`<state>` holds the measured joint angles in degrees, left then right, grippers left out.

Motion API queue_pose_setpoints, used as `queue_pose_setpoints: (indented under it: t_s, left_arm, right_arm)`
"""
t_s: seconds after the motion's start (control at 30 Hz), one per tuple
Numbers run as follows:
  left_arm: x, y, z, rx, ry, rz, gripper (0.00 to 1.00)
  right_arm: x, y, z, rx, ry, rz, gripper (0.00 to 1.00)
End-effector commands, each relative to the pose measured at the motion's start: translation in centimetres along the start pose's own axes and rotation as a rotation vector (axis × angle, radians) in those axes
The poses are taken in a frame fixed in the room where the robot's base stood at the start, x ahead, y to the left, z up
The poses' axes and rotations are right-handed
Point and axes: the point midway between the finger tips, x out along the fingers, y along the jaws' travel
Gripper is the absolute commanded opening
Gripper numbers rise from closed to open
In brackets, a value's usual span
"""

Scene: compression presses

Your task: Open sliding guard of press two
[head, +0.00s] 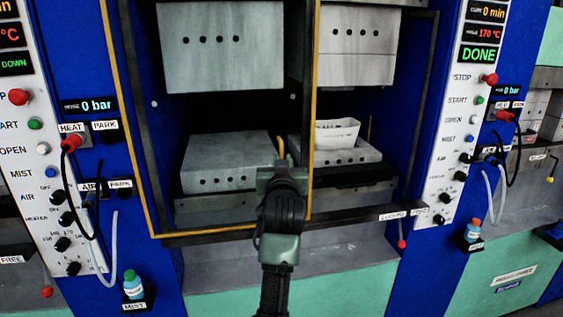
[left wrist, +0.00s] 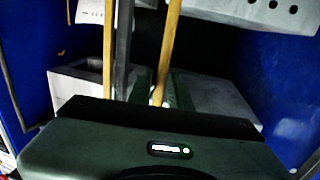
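The middle press (head: 222,47) has a sliding guard with a thin yellow frame (head: 127,110). The guard spans the left part of the opening, and its right upright stands near the middle. The right part is not covered by it. My left gripper (head: 283,165) is upright in front of the guard, at a short yellow bar (head: 281,147). In the left wrist view a yellow bar (left wrist: 162,70) stands between the fingers; their grip is unclear. My right gripper is not in view.
Control panels (head: 40,140) flank the press; the right one (head: 465,110) reads DONE. A white box (head: 337,133) sits on the lower block at right. Hoses hang from both panels. Small bottles stand at the left (head: 133,284) and right (head: 473,230).

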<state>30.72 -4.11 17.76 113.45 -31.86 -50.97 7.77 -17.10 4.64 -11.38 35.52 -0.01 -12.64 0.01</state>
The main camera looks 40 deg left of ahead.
Motion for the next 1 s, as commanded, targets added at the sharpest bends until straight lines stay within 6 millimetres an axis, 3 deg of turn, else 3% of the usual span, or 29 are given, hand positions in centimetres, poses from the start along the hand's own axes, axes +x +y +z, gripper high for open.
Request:
queue_pose_setpoints:
  t_s: [0.2,0.4,1.0]
  left_arm:
    - [-3.8,0.0,0.4,-0.003,0.003,0.002,0.19]
    - [-6.3,0.0,0.2,-0.001,0.001,0.001,0.19]
    - [-6.8,0.0,0.1,0.000,0.001,0.000,0.19]
  right_arm:
    - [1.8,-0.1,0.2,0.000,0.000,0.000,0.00]
    - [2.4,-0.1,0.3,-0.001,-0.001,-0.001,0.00]
    - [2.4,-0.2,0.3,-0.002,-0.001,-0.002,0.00]
